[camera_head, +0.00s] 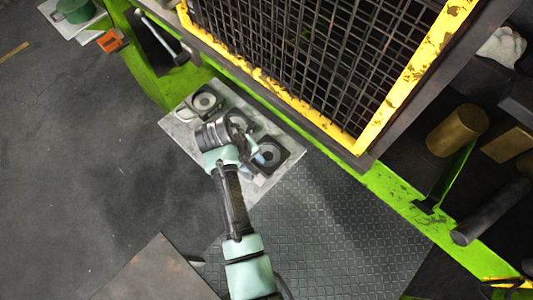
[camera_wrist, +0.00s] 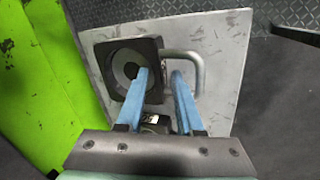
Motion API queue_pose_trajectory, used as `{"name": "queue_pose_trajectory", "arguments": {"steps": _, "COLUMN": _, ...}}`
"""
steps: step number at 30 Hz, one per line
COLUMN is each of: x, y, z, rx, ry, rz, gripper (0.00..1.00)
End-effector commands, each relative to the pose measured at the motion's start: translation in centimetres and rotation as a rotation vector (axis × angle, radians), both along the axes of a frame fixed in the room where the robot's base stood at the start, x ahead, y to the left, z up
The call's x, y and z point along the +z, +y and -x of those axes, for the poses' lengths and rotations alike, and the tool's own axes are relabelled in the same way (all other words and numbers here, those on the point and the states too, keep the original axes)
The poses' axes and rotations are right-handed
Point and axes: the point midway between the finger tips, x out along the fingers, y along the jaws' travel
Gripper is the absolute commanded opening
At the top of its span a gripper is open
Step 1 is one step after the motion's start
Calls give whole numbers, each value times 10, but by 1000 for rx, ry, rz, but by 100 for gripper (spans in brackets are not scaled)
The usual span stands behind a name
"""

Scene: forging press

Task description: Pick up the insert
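The insert is a dark square block with a round grey recess and a bent metal handle. In the wrist view one such insert (camera_wrist: 113,68) lies on a pale metal plate (camera_wrist: 222,40), its handle (camera_wrist: 199,70) at its right side. In the head view a similar block (camera_head: 287,149) lies on the plate (camera_head: 182,128) under my gripper (camera_head: 262,157), and another block (camera_head: 205,102) lies at the plate's upper left. My gripper, also in the wrist view (camera_wrist: 160,73), has its blue fingers apart over the insert's right side and handle. Contact cannot be told. Another dark part shows between the fingers.
A green press base (camera_head: 375,180) with a yellow-framed mesh guard (camera_head: 320,60) runs along the plate's upper side. A ribbed dark mat (camera_head: 335,235) lies below right. Grey floor on the left is clear.

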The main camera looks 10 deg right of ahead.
Motion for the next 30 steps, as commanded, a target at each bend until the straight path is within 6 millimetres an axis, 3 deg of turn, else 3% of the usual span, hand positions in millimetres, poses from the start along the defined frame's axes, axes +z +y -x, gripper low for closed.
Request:
{"name": "queue_pose_trajectory", "arguments": {"steps": 6, "x": -1, "y": 0, "z": 0, "rx": -1, "ry": -1, "rz": 0, "gripper": 36}}
{"name": "queue_pose_trajectory", "arguments": {"steps": 12, "x": -1, "y": 0, "z": 0, "rx": 0, "ry": -1, "rz": 0, "gripper": 1}}
{"name": "queue_pose_trajectory", "arguments": {"steps": 13, "x": -1, "y": 0, "z": 0, "rx": 0, "ry": -1, "rz": 0, "gripper": 0}}
{"name": "queue_pose_trajectory", "arguments": {"steps": 30, "x": -1, "y": 0, "z": 0, "rx": 0, "ry": 0, "rz": -1, "gripper": 0}}
